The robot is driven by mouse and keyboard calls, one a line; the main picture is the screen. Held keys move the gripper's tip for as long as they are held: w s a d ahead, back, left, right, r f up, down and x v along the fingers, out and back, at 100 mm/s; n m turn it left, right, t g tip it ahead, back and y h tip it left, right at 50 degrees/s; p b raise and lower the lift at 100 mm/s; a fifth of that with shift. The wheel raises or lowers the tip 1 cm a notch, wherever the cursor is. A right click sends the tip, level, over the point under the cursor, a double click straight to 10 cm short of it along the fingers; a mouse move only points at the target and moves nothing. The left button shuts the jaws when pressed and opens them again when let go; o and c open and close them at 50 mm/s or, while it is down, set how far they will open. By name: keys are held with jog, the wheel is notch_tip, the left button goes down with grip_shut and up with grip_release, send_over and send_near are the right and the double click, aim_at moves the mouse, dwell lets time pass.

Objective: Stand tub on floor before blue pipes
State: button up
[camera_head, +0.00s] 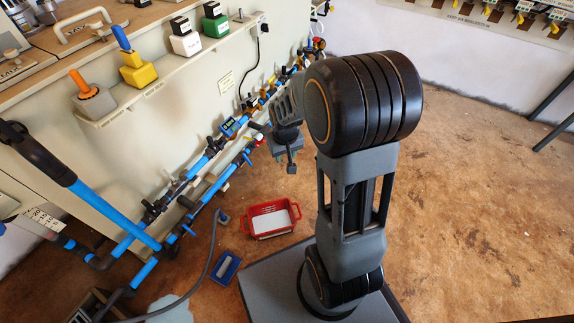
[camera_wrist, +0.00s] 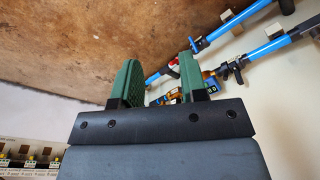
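A red tub with handles and a pale inside (camera_head: 248,222) stands on the brown floor, in front of the blue pipes (camera_head: 205,192). A smaller blue tub (camera_head: 216,270) sits on the floor to its lower left; I cannot tell which one the task names. My gripper (camera_head: 291,166) hangs above and beyond the red tub, near the pipes, partly hidden by my arm. In the wrist view its two green fingers (camera_wrist: 158,80) stand apart with nothing seen between them. Blue pipes (camera_wrist: 225,38) and valves show behind the fingers; no tub shows there.
A cream cabinet (camera_head: 100,150) with a shelf of coloured blocks stands behind the pipes. A grey hose (camera_head: 203,270) runs along the floor near the blue tub. The floor (camera_head: 480,200) at the right is clear.

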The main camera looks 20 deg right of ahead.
jog(key=s+a+r+t, duration=0.1)
jog(key=s+a+r, duration=0.4)
jog(key=s+r, duration=0.6)
jog(key=shift+s+n, duration=0.4)
jog(key=shift+s, duration=0.3)
jog(key=shift+r, duration=0.2)
notch_tip(320, 180, up, 37)
jog(key=t+p, duration=0.1)
jog(key=p, duration=3.4)
jog(key=shift+s+a+f, duration=0.15)
jog(key=shift+f, duration=0.1)
